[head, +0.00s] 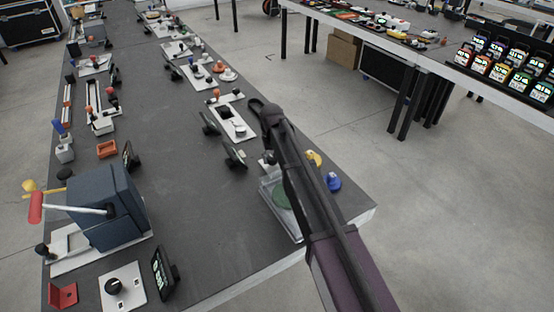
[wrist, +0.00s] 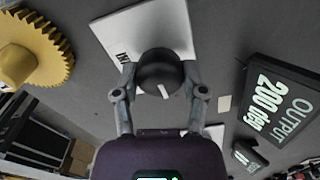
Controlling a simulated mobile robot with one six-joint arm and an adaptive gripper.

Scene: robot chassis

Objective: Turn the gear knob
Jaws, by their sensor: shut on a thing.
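A round black knob (wrist: 158,66) with a white pointer mark sits on a white plate (wrist: 120,32) in the wrist view. My gripper (wrist: 160,73) is shut on the knob, with one finger on each side of it. A dark display (wrist: 285,122) to the right reads "OUTPUT 200 deg". A large yellow gear (wrist: 50,68) lies to the left of the plate. In the head view my arm covers the knob and most of the gripper.
In the head view, yellow (head: 313,158) and blue (head: 333,182) gears stand right of my arm near the table edge. A green gear (head: 282,196) sits left of the arm. Small dark displays (head: 235,157) stand farther left. A blue box (head: 108,205) with a red-handled lever stands at the left.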

